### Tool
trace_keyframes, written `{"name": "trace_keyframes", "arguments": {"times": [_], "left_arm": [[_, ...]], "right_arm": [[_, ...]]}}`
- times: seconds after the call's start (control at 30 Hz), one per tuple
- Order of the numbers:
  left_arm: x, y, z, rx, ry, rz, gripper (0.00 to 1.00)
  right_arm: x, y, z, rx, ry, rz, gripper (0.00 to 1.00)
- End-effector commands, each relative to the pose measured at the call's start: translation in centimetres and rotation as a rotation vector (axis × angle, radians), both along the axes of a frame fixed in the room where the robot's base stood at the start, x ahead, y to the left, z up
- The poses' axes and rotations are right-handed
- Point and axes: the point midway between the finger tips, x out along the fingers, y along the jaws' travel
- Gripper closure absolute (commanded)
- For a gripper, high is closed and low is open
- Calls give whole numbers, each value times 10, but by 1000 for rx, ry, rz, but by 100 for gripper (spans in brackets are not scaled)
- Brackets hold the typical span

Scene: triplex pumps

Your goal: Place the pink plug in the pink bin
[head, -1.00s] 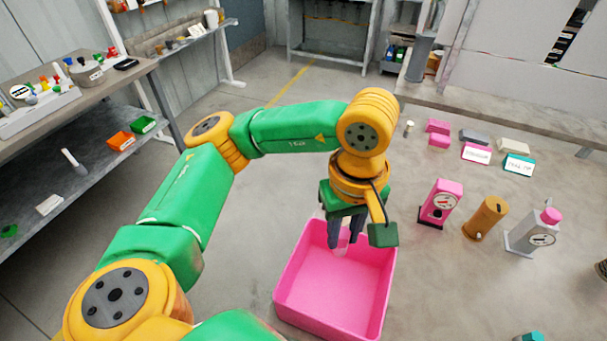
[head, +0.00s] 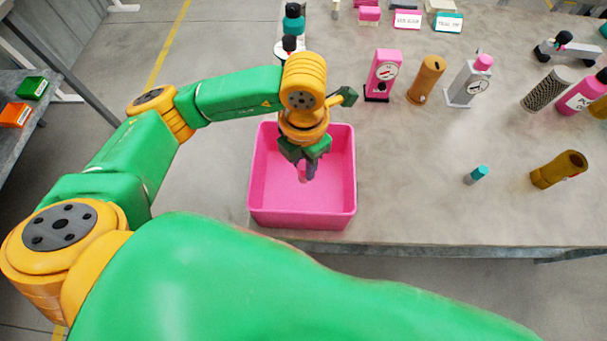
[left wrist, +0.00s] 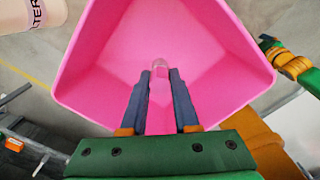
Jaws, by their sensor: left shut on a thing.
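The pink bin (head: 270,212) is an open-topped box near the front edge of the table, and its floor and walls fill much of the left wrist view (left wrist: 215,60). My left gripper (head: 304,176) points down over the bin's opening. Its fingers are shut on the pink plug (head: 303,171). The plug shows between the two dark fingers in the left wrist view (left wrist: 160,112), with a pale tip at its far end. I cannot tell exactly how high the plug is above the bin floor. My right gripper is not in view.
Right of the bin stand a pink gauge unit (head: 383,75), a brown cylinder (head: 426,80) and a grey gauge unit (head: 467,85). A dark and teal bottle (head: 293,22) stands behind the bin. A small teal piece (head: 476,175) lies on open table to the right.

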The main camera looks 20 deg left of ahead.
Motion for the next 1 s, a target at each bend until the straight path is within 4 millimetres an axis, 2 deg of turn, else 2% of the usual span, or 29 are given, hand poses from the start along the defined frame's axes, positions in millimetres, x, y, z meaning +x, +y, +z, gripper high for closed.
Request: {"name": "trace_keyframes", "arguments": {"times": [0.2, 0.57, 0.6, 0.7, 1.0], "left_arm": [[-1, 0, -40, 1, 3, -1, 100], [0, 0, -48, 0, -1, -2, 100], [0, 0, -48, 0, -1, -2, 68], [0, 0, -47, 0, -1, -2, 41], [0, 0, -45, 1, 0, -3, 41]], "right_arm": [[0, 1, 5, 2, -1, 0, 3], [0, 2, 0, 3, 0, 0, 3], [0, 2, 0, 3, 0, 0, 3], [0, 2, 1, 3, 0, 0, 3], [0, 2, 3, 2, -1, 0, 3]]}}
